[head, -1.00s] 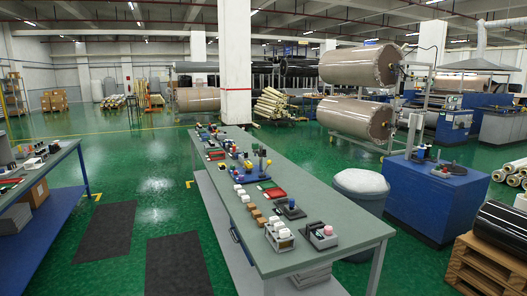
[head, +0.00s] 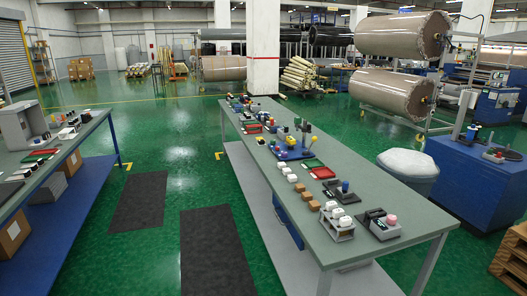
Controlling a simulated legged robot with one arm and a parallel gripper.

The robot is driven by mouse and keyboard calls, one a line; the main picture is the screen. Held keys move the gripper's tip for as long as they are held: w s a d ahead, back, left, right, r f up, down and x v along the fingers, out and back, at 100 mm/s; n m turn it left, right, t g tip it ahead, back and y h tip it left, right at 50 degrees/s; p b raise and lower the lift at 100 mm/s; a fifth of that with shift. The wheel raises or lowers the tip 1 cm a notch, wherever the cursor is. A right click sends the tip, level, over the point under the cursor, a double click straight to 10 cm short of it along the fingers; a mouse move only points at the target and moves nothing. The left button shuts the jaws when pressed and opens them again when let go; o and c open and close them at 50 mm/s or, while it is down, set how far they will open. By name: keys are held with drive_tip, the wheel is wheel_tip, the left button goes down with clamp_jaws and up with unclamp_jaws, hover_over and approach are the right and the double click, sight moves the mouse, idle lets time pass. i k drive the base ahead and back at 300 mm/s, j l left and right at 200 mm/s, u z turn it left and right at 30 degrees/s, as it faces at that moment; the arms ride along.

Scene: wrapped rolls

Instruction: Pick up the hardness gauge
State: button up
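Several small instruments stand on the long grey-green table (head: 400,205). I cannot tell for sure which one is the hardness gauge. Near the table's front end is a grey device (head: 381,226) with a black handle and a pink top. To its left and behind is a dark device with a blue knob (head: 345,187). A white rack with white-topped pieces (head: 337,222) stands at the near left edge. Further back, a blue stand with a post (head: 304,140) holds small coloured parts. My gripper is not in view.
Brown blocks (head: 306,194) and white blocks line the table's left edge. A second table (head: 85,140) with a grey box (head: 24,125) stands at left. Dark mats (head: 217,250) lie on the open green floor between. A covered bin (head: 408,168) and blue cabinet (head: 475,178) stand right.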

sight(298, 120)
drive_tip(key=i+j+u, duration=0.75)
drive_tip(key=i, duration=0.2)
drive_tip(key=i+u, duration=0.35)
drive_tip(key=i, duration=0.15)
drive_tip(key=i+z, duration=0.25)
drive_tip(key=i, duration=0.65)
drive_tip(key=i+j+z, duration=0.1)
drive_tip(key=i+z, duration=0.15)
drive_tip(key=i, duration=0.6)
drive_tip(key=i+j, duration=0.1)
drive_tip(key=i, duration=1.65)
drive_tip(key=i+z, duration=0.6)
drive_tip(key=z, duration=0.2)
drive_tip(key=i+j+z, duration=0.1)
drive_tip(key=i+z, duration=0.35)
drive_tip(key=k, duration=0.1)
